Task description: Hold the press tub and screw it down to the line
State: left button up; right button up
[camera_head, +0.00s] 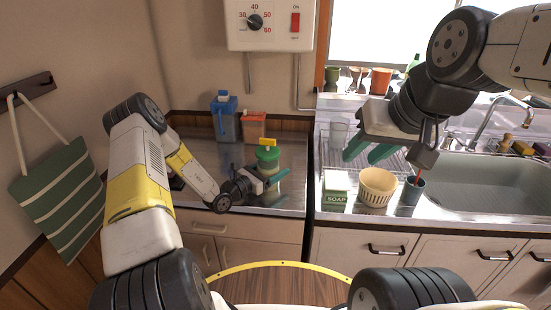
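The press tub (268,155) stands upright on the steel counter in the camera_head view, with a green top and a yellow handle on it. Its lower body is partly hidden by my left gripper (266,177). The teal fingers of that gripper lie on either side of the tub and appear closed on it. I cannot make out a line on the tub. My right gripper (369,151) is open and empty, with its two teal fingers apart, over the dish rack area to the right of the tub.
A blue container (226,127) and an orange one (253,128) stand behind the tub. To the right are a soap box (336,188), a cream ribbed cup (376,187), a grey-blue cup (411,192) and the sink (490,184). Counter left of the tub is clear.

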jog(key=shift+c, duration=0.5)
jog(key=n+g+y, duration=0.4)
jog(key=n+y, duration=0.7)
jog(key=n, duration=0.4)
send_near(270, 139)
jog(key=x, duration=1.1)
jog(key=shift+c, duration=0.4)
